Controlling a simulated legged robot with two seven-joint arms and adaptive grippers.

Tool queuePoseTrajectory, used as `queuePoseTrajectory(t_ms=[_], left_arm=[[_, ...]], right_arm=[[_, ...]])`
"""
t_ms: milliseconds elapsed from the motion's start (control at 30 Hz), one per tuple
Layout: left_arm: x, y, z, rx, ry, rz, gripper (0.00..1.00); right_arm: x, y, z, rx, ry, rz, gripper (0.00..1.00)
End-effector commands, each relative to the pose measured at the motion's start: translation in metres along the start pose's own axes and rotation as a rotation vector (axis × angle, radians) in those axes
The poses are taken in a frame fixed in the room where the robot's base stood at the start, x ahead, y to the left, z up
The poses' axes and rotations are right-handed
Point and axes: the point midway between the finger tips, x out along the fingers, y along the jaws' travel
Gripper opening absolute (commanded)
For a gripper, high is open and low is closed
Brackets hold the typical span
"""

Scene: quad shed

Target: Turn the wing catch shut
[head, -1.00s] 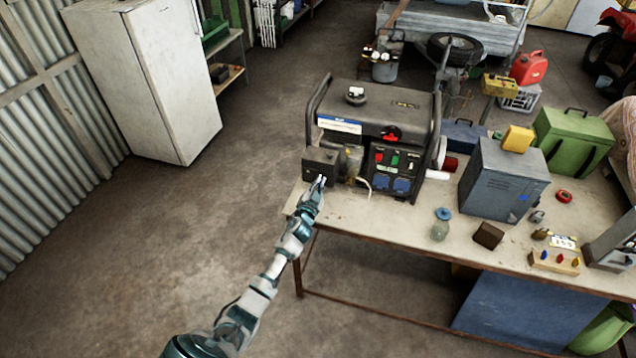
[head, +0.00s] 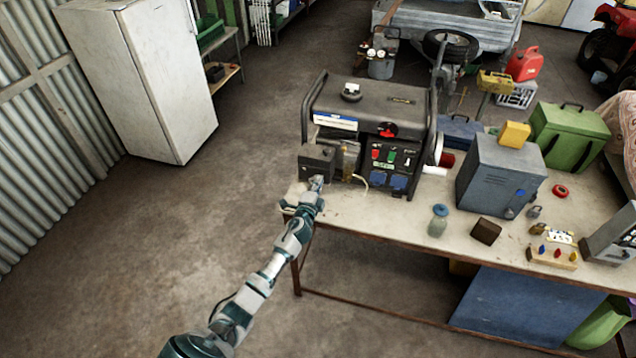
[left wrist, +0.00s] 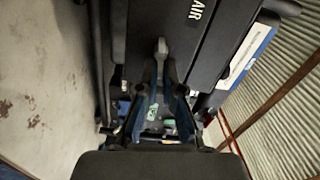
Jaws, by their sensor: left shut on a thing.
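The generator (head: 370,110) stands on the left end of the workbench. A black box (head: 316,160) sits on its left side; in the left wrist view this box (left wrist: 190,25) bears the letters AIR. The grey wing catch (left wrist: 162,46) stands out from the box face in the left wrist view. My left gripper (head: 317,181) is at the front of the box. In the left wrist view its fingers (left wrist: 161,72) are closed on the catch, hiding its lower part. Whether the catch is fully turned cannot be told. My right gripper is not in view.
The workbench (head: 385,220) also carries a grey metal cabinet (head: 500,178), a glass jar (head: 438,224), a brown block (head: 486,232) and a green case (head: 568,138). A white fridge (head: 140,85) stands at the back left. The floor left of the bench is clear.

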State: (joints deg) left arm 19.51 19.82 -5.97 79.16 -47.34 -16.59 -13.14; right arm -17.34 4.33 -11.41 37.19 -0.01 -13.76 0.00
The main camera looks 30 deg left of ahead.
Motion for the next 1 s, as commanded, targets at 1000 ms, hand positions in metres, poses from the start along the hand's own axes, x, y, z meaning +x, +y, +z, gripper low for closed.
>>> queuePoseTrajectory(t_ms=[1000], left_arm=[[-0.0018,0.0111,0.0019,0.184,-0.003,0.013,0.26]], right_arm=[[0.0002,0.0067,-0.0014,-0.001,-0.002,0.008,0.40]])
